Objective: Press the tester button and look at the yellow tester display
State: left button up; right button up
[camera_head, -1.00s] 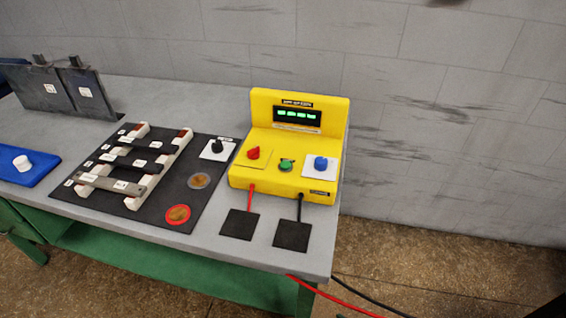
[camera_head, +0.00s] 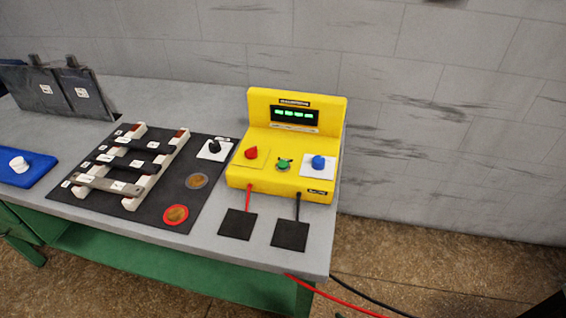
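The yellow tester (camera_head: 262,180) stands upright near the right end of the grey table. Its dark display (camera_head: 294,115) shows green lit marks, too small to read. On its lower front sit a red knob (camera_head: 251,153), a green button (camera_head: 283,164) and a blue knob (camera_head: 318,162) on a white plate. Neither of my grippers is in view, and nothing touches the tester.
A black mat (camera_head: 150,205) left of the tester holds white rails with dark bars, a black knob (camera_head: 214,146) and two round discs. Black pads (camera_head: 290,234) lie before the tester. Cables hang off the table's right end.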

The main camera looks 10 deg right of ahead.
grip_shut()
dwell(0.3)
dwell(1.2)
